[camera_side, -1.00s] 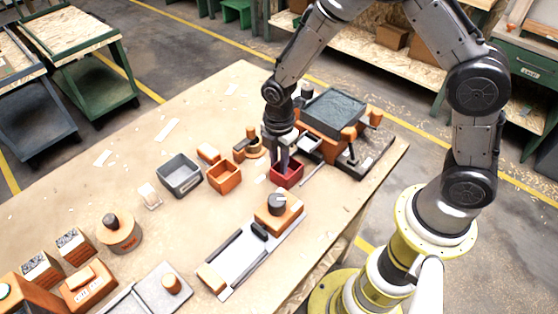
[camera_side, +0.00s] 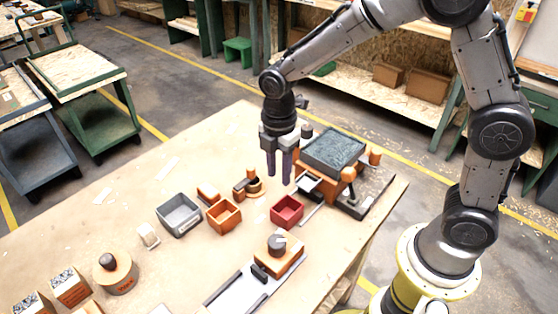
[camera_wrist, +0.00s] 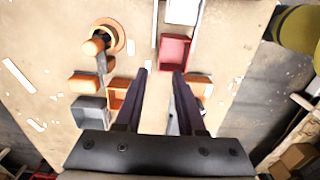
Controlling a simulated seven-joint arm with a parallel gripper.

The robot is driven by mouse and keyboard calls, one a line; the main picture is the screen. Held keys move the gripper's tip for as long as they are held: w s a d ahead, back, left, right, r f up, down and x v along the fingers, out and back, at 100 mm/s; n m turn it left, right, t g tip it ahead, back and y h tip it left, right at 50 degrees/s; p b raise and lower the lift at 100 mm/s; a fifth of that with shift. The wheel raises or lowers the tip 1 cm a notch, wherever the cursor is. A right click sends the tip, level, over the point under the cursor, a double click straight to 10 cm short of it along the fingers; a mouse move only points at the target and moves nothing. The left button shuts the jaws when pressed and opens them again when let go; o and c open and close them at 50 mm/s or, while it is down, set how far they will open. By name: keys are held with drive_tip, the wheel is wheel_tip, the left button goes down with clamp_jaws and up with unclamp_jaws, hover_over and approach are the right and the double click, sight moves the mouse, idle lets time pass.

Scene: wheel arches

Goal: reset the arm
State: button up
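My gripper (camera_side: 279,172) hangs above the table, fingers pointing down and apart with nothing between them. In the wrist view its two dark fingers (camera_wrist: 162,75) show a clear gap with bare tabletop between them. A red bin (camera_side: 287,210) stands on the table below and slightly to the right of the fingertips in the side view. In the wrist view the red bin (camera_wrist: 175,52) is just beyond the fingertips. An orange bin (camera_side: 223,216) and a grey bin (camera_side: 179,214) stand to the left of it. What lies inside the bins is hard to tell.
An orange machine with a dark grey top (camera_side: 334,150) stands right of my gripper. A small orange-and-black round fixture (camera_side: 250,185) is close on its left. An orange block with a dark knob (camera_side: 277,250) is in front. The table's far left part (camera_side: 190,150) is clear.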

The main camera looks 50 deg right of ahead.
drive_tip(key=s+d+r+m+t, duration=0.2)
drive_tip(key=s+d+r, duration=0.15)
drive_tip(key=r, duration=0.45)
drive_tip(key=s+d+r+m+t, duration=0.2)
drive_tip(key=s+r, duration=0.2)
drive_tip(key=r, duration=0.4)
drive_tip(key=s+d+f+m+t, duration=0.1)
drive_tip(key=s+d+f+m, duration=0.1)
drive_tip(key=s+m, duration=1)
drive_tip(key=shift+s+d+m+t, duration=0.3)
drive_tip(key=shift+s+d+m, duration=0.05)
drive_tip(key=shift+m, duration=0.65)
